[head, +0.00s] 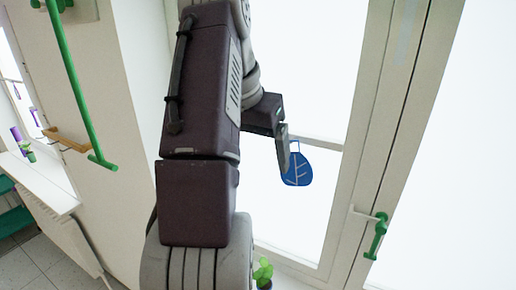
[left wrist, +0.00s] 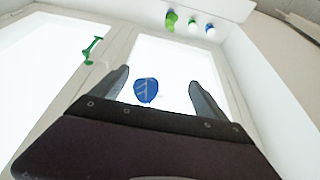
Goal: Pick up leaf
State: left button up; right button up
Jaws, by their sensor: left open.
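The leaf (head: 298,169) is a flat blue shape with pale vein lines, hanging in front of the bright window pane in the head view. It also shows in the left wrist view (left wrist: 146,91), between my two fingers in the picture and nearer the left one. My left gripper (head: 284,148) is beside the leaf in the head view, its finger overlapping the leaf's left edge. In the left wrist view my left gripper (left wrist: 158,84) is open, with nothing held. How far the leaf lies beyond the fingertips is hard to tell. My right gripper is not in view.
The window frame (head: 376,130) has a green handle (head: 376,238) to the right of the leaf. A small green plant (head: 263,272) stands low by the window. A green rail (head: 75,85) and a white sill (head: 38,180) are at the left.

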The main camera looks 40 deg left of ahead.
pick_arm(q)
jog(key=w+a+r+n+t+p, duration=0.1)
jog(key=w+a+r+n+p, duration=0.15)
jog(key=w+a, duration=0.2)
jog(key=p, duration=0.4)
send_near(294, 156)
jog(key=f, duration=0.1)
jog(key=w+f, duration=0.1)
jog(key=f, duration=0.1)
jog(key=shift+w+a+n+g+h, duration=0.25)
jog(key=shift+w+a+g+h, duration=0.05)
jog(key=shift+w, duration=0.05)
jog(key=x, duration=0.3)
jog(key=w+p+x, duration=0.1)
jog(key=x, duration=0.2)
jog(key=shift+a+r, duration=0.2)
jog(key=shift+r, duration=0.1)
jog(key=shift+s+d+r, duration=0.1)
jog(key=shift+s, duration=0.1)
jog(key=shift+c, duration=0.3)
jog(key=shift+s, duration=0.1)
jog(key=c, duration=1)
grip_shut()
jog(key=shift+a, duration=0.3)
